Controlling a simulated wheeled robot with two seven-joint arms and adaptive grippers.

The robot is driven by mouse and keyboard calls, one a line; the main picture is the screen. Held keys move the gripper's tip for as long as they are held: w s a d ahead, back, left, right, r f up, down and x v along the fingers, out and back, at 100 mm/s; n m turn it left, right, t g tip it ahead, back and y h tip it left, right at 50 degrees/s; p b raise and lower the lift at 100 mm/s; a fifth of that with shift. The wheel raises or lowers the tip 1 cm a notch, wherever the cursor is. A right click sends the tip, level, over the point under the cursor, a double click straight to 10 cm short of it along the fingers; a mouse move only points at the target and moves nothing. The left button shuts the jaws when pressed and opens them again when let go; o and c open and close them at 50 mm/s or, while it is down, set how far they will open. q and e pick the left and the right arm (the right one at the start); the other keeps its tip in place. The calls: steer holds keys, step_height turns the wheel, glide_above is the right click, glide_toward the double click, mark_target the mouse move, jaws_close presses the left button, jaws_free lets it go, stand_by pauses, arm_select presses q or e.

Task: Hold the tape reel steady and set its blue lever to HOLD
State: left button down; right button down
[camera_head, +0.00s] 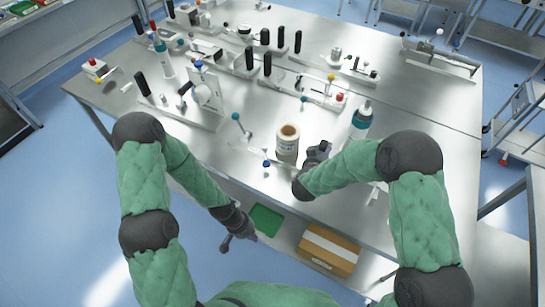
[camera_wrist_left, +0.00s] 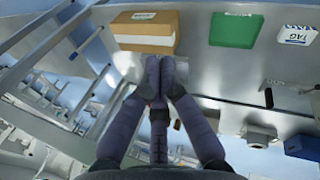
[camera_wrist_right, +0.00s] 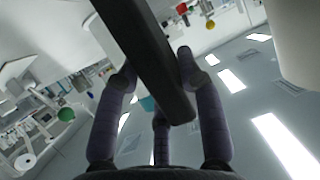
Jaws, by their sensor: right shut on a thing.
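The likely tape reel is a cream roll (camera_head: 288,140) with a printed label, standing upright near the table's front edge. A small blue-balled lever (camera_head: 266,163) is at its front left; no HOLD marking is legible. My right gripper (camera_head: 316,154) is just right of the roll. In the right wrist view its fingers (camera_wrist_right: 157,75) are shut on a long black bar (camera_wrist_right: 150,50); what the bar belongs to is unclear. My left gripper (camera_head: 238,238) is low, in front of the table edge, away from the roll. In the left wrist view its fingers (camera_wrist_left: 160,68) are together and empty.
A teal-capped bottle (camera_head: 361,118) stands right of the roll. Several fixtures with black handles and coloured knobs fill the table's back and left. A cardboard box (camera_head: 328,250) and a green tray (camera_head: 266,219) lie below the front edge. The table's right side is mostly clear.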

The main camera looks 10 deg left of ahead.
mark_target(266, 157)
arm_select(q)
steer(key=w+a+r+m+g+y, duration=0.1)
steer(key=w+a+r+m+y, duration=0.2)
steer(key=w+a+r+m, duration=0.8)
steer(key=shift+t+h, duration=0.4)
steer(key=shift+h, duration=0.2)
steer(key=w+d+r, duration=0.1)
steer(key=w+r, duration=0.1)
steer(key=w+d+r, duration=0.1)
steer(key=w+r, duration=0.1)
steer(key=w, duration=0.1)
steer(key=w+d+r, duration=0.2)
steer(key=w+r, duration=0.1)
steer(key=w+d+r+m+t+h, duration=0.1)
steer(key=w+d+r+m, duration=0.2)
steer(key=d+r, duration=0.5)
steer(key=shift+w+d+t, duration=0.3)
steer(key=shift+w+t, duration=0.1)
steer(key=shift+w, duration=0.2)
steer(key=shift+f, duration=0.1)
steer(key=x, duration=0.9)
steer(key=shift+d+f, duration=0.3)
steer(key=shift+d, duration=0.05)
